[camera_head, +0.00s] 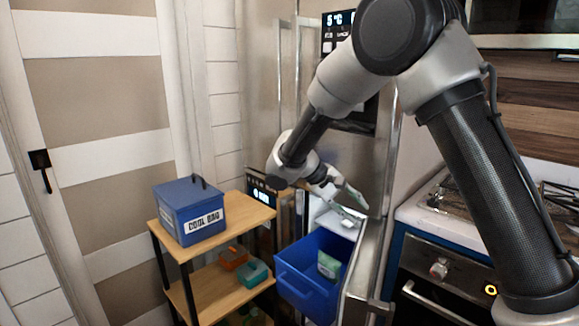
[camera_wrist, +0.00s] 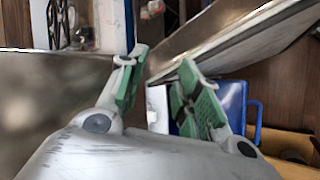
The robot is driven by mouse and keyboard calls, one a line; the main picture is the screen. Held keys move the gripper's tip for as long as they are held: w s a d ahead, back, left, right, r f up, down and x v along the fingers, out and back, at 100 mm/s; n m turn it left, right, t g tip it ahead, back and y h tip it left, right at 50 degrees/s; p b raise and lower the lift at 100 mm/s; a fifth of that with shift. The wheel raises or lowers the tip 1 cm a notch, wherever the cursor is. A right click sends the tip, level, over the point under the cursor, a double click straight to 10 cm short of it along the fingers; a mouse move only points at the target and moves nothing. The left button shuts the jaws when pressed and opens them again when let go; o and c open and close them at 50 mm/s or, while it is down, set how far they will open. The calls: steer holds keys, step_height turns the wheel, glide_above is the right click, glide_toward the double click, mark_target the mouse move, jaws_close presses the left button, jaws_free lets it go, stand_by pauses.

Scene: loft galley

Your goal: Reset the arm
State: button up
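My arm reaches from the right of the head view across to the tall metal fridge (camera_head: 303,95). My gripper (camera_head: 354,203) points down to the right, just above the blue bin and close to the metal door edge. In the wrist view my gripper (camera_wrist: 163,76) has its two green-padded fingers apart, with nothing between them. The blue bin (camera_head: 305,293) stands out from the fridge's lower part, and a pale green and white item (camera_head: 329,265) lies in it. The bin also shows behind the right finger in the wrist view (camera_wrist: 235,100).
A blue box labelled "COOL BAG" (camera_head: 188,208) stands on a wooden shelf cart (camera_head: 243,214). Orange (camera_head: 233,258) and teal (camera_head: 252,271) containers sit on its lower shelf. An open metal door (camera_head: 366,265) is close beside my gripper. A stove (camera_head: 440,273) stands at right.

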steer(key=s+d+r+m+y, duration=0.2)
steer(key=s+d+r+y, duration=0.3)
steer(key=s+d+r, duration=0.75)
steer(key=s+d+t+y, duration=0.1)
steer(key=s+d+y, duration=0.1)
steer(key=s, duration=0.6)
steer(key=s+d+m+t+y, duration=0.1)
steer(key=s+d, duration=0.3)
steer(key=s, duration=0.4)
steer(key=shift+s+d+r+t+y, duration=0.25)
steer(key=shift+s+d+t+y, duration=0.2)
steer(key=shift+t, duration=0.25)
steer(key=shift+w, duration=0.15)
